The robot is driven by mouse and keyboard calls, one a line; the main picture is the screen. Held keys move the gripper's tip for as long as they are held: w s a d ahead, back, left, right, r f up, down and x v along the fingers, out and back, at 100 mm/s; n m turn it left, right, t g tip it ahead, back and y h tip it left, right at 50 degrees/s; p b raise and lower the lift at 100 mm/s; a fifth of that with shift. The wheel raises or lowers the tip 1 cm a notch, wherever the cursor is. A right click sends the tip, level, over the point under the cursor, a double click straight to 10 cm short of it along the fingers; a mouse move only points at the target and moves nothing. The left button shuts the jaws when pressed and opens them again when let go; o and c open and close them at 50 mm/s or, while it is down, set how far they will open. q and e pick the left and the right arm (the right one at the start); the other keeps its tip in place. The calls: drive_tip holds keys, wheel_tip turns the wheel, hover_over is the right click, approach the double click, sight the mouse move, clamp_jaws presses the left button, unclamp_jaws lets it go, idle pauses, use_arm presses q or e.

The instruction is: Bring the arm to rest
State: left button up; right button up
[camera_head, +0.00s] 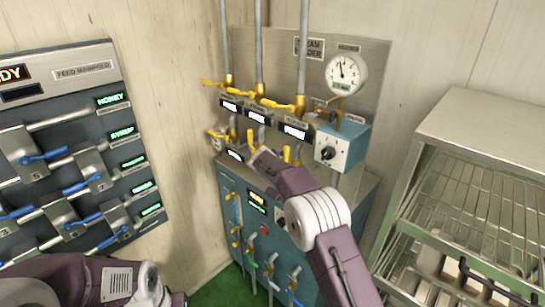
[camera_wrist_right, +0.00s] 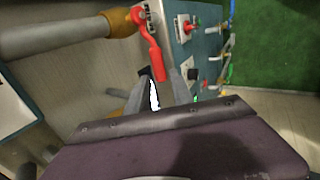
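My right arm (camera_head: 322,218) reaches up from the lower right to the teal kettle panel (camera_head: 345,140) in the head view. My right gripper (camera_head: 257,157) is at the panel's front, small and partly hidden there. In the right wrist view my right gripper (camera_wrist_right: 165,72) has its two fingers apart. A red lever handle (camera_wrist_right: 153,55) hangs from a pipe joint, its lower tip appearing between the fingertips; I cannot tell whether they touch. My left arm (camera_head: 85,280) lies low at the left of the head view, its gripper out of frame.
A feed manifold board (camera_head: 75,140) with blue-handled valves is on the left wall. Yellow valve levers (camera_head: 282,103) and a round gauge (camera_head: 346,74) are above the panel. A metal rack (camera_head: 465,190) stands at right. Green floor (camera_head: 228,290) shows below.

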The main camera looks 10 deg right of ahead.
drive_tip(key=s+d+r+m, duration=0.1)
drive_tip(key=s+d+r, duration=0.1)
drive_tip(key=d+r, duration=0.3)
drive_tip(key=s+m+y, duration=0.1)
drive_tip(key=s, duration=0.6)
drive_tip(key=s+a+f+m+g+y, duration=0.1)
drive_tip(key=s+f, duration=0.3)
drive_tip(key=s, duration=0.4)
drive_tip(key=s+a+f+m+g+y, duration=0.1)
drive_tip(key=s+a+f+m+y, duration=0.1)
drive_tip(key=s, duration=0.6)
drive_tip(key=s+a+f+m+y+b, duration=0.1)
drive_tip(key=s+a+f+m, duration=0.1)
drive_tip(key=s+f, duration=0.4)
drive_tip(key=shift+s+f+m+g+y, duration=0.3)
drive_tip(key=shift+s+m+g, duration=0.15)
drive_tip(key=shift+s, duration=0.45)
drive_tip(key=shift+s, duration=0.15)
